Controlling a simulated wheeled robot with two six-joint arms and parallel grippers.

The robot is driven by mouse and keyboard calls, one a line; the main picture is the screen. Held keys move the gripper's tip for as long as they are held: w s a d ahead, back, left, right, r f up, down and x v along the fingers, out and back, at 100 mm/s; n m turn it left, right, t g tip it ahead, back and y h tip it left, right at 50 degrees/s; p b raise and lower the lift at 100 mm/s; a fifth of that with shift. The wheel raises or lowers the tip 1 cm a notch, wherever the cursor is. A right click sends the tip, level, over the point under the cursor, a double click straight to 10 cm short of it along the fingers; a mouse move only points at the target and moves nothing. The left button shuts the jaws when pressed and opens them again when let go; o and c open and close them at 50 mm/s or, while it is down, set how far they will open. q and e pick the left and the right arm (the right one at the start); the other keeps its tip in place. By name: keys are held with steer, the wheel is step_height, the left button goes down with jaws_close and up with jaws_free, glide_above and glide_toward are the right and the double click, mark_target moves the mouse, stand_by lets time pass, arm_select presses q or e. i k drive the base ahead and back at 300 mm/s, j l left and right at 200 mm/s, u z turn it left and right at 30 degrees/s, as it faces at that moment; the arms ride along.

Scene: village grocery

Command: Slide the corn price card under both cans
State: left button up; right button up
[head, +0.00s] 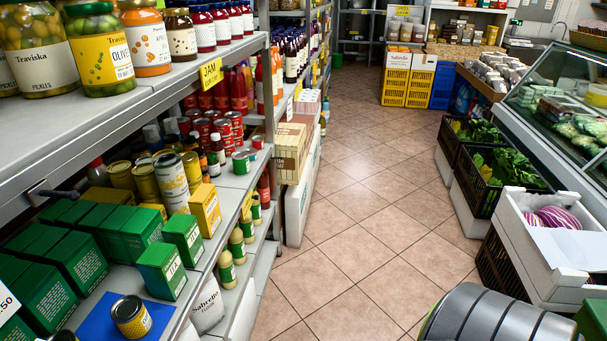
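A can with a dark lid and yellow label (131,316) stands upright on a blue mat (92,327) on the lower shelf, bottom left of the head view. A dark piece (65,336) shows at the bottom edge beside it; I cannot tell whether it is a second can. A white card ending in "50" (8,301) is cut off by the left edge; whether it is the corn price card cannot be read. Neither of my grippers is seen.
Green boxes (75,262) and a green box near the shelf front (162,269) stand behind the mat. Yellow cans (145,183) stand farther back. The upper shelf (130,95) overhangs this area.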

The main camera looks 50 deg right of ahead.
mark_target(245, 207)
steer(key=k+l+z, duration=0.1)
steer(key=l+z, duration=0.3)
steer(key=k+l+z, duration=0.1)
steer(key=z, duration=0.35)
steer(key=u, duration=1.2)
steer(key=l, duration=0.1)
